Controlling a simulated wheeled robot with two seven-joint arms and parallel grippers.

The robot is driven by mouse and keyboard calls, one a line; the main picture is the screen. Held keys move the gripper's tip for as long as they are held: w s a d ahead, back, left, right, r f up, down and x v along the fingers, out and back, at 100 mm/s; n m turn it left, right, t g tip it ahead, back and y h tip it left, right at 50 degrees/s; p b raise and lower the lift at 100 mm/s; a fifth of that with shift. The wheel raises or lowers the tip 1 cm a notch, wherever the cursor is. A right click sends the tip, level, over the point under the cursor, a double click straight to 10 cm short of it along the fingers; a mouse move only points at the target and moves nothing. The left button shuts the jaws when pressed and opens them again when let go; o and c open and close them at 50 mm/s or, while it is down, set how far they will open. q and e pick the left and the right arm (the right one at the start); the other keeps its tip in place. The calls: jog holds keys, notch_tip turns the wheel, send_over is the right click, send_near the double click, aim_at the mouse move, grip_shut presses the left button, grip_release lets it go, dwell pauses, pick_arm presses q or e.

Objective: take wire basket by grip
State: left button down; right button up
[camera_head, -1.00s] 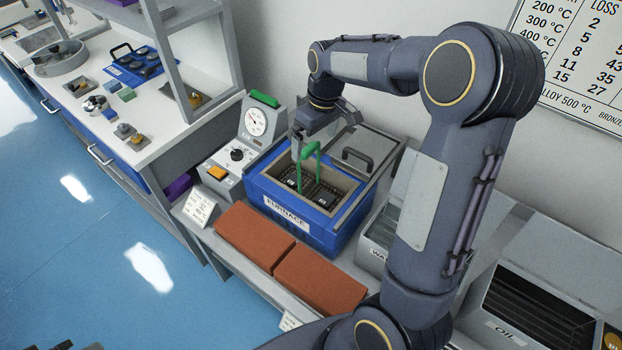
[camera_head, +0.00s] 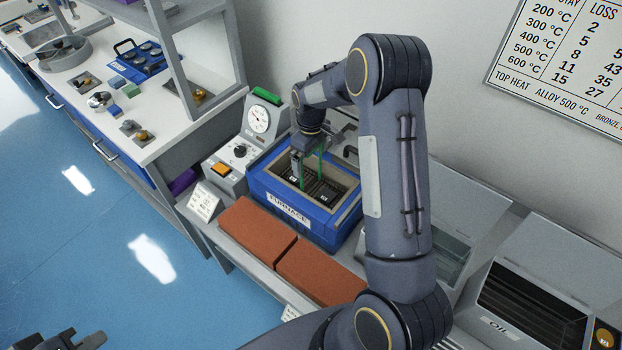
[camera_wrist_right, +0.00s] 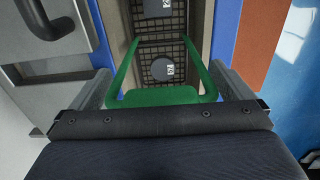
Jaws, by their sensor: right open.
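The wire basket (camera_head: 326,190) is a dark mesh basket inside the blue furnace (camera_head: 290,209), holding dark pieces with white number tags. Its green grip (camera_head: 302,172) stands upright, partly hidden by my right gripper in the head view. My right gripper (camera_head: 309,150) is open at the top of the grip. In the right wrist view, the grip's green crossbar (camera_wrist_right: 155,97) lies between the two spread fingers (camera_wrist_right: 163,86), and the mesh (camera_wrist_right: 165,50) shows beyond it. My left gripper (camera_head: 78,341) is partly in view at the bottom left, away from the furnace; its jaws are unclear.
Two red-brown bricks (camera_head: 256,230) lie in front of the furnace. A dial controller (camera_head: 240,150) stands to its left. A grey lid with a dark handle (camera_wrist_right: 45,15) is beside the furnace opening. An oil tank (camera_head: 530,305) is at the right.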

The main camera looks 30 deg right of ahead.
jog(key=shift+r, duration=0.1)
jog(key=c, duration=1.4)
jog(key=shift+o, duration=0.2)
jog(key=shift+r, duration=0.1)
